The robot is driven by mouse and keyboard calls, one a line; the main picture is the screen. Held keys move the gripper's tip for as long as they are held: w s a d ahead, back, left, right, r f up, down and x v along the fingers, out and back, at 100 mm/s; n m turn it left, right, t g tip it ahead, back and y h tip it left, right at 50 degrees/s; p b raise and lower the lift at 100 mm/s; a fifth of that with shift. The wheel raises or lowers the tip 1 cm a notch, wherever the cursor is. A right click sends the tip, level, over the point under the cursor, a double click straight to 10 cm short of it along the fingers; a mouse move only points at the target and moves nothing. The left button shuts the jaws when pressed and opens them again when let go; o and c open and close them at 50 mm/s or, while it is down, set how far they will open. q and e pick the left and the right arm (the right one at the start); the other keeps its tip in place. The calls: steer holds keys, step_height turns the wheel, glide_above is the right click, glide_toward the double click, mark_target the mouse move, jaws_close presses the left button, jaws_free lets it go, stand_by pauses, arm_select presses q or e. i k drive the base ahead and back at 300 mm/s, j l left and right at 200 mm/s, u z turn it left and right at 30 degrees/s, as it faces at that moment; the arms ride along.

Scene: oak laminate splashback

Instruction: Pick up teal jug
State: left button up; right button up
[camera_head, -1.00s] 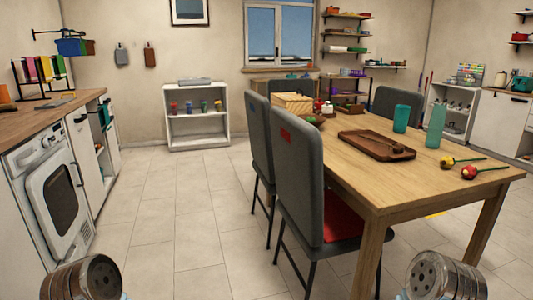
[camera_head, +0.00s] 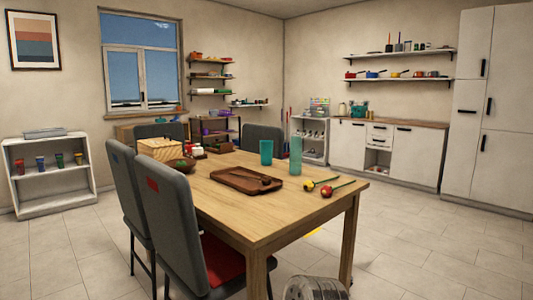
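Two teal vessels stand upright on the wooden dining table (camera_head: 225,207), toward its right side. One is a shorter, solid teal vessel (camera_head: 266,152); the other is a taller, paler, see-through teal vessel (camera_head: 295,156). No handle or spout can be made out on either. A teal item (camera_head: 360,111) also stands on the far counter, too small to tell its shape well. I cannot tell for sure which is the jug. Neither of my grippers is in view; only a round metal part of my arm shows at the bottom edge.
The table also holds a dark wooden tray (camera_head: 247,181), a wooden box (camera_head: 160,149) and two flowers (camera_head: 327,188). Grey chairs (camera_head: 175,220) stand along its left side. A white shelf unit (camera_head: 52,180) is at the far left. Floor is clear at right.

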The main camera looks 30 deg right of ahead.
mark_target(265, 145)
steer(key=i+l+z, duration=0.25)
steer(key=l+z, duration=0.15)
steer(key=i+l+z, duration=0.7)
steer(key=z, duration=0.2)
steer(key=i+l+z, duration=0.25)
steer(key=z, duration=0.25)
steer(key=i+z, duration=0.65)
steer(key=i, duration=1.55)
steer(key=i+u, duration=0.1)
steer(key=i, duration=0.55)
steer(key=i+l+u, duration=0.1)
steer(key=i, duration=0.55)
steer(key=i+u, duration=0.25)
steer(key=u, duration=0.15)
steer(key=i+u, duration=0.35)
steer(key=i+l+u, duration=0.15)
steer(key=u, duration=0.25)
steer(key=i+j+u, duration=0.1)
steer(key=u, duration=0.35)
steer(key=i+u, duration=0.55)
steer(key=u, duration=0.3)
steer(key=i+l+u, duration=0.1)
steer(key=u, duration=0.35)
steer(key=i+l+u, duration=0.25)
steer(key=u, duration=0.2)
